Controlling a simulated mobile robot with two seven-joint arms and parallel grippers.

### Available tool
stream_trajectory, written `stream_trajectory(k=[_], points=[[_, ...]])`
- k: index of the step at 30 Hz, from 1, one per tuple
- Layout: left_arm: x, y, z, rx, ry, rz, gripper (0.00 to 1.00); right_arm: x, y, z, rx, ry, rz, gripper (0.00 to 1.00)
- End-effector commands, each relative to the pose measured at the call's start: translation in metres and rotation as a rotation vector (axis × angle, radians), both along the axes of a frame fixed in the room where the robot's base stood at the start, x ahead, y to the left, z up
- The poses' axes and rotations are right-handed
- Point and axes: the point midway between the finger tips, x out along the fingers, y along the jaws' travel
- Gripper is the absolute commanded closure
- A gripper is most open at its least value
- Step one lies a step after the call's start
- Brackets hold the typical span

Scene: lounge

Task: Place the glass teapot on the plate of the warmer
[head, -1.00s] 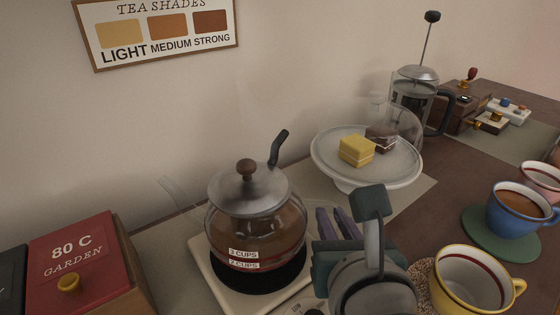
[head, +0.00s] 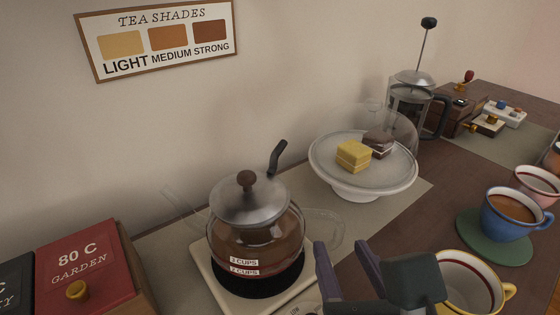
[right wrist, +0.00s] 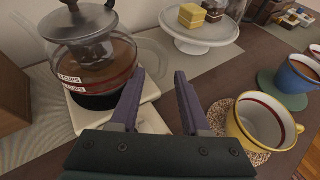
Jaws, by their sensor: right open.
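The glass teapot (head: 262,228) holds brown tea and has a metal lid with a brown knob. It stands upright on the black round plate (head: 258,284) of the cream warmer (head: 207,268), and also shows in the right wrist view (right wrist: 98,68). Its glass handle (head: 325,230) sticks out to the right. My right gripper (head: 345,265) is open and empty, in front and to the right of the teapot, apart from it. In the right wrist view its two purple fingers (right wrist: 158,88) are spread with nothing between them. My left gripper is not in view.
A yellow cup (head: 465,280) stands close to the right of my right gripper. A cake stand (head: 365,180) with a glass dome is behind. A blue cup (head: 510,215) is at right, a French press (head: 412,105) behind, a red tea box (head: 85,265) at left.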

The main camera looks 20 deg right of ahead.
Motion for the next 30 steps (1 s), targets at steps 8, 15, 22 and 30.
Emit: stream_trajectory(k=[8,15,22,30], points=[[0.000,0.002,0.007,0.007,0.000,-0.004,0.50,-0.036,0.009,0.015,0.008,0.002,-0.005,0.54],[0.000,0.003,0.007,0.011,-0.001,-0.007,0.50,-0.052,0.006,0.005,0.460,0.102,-0.337,0.54],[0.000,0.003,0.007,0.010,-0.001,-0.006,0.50,-0.089,-0.007,-0.007,1.282,0.159,-1.134,0.54],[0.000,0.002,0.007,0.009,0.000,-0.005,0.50,-0.124,-0.036,0.002,1.831,-0.028,-1.870,0.54]])
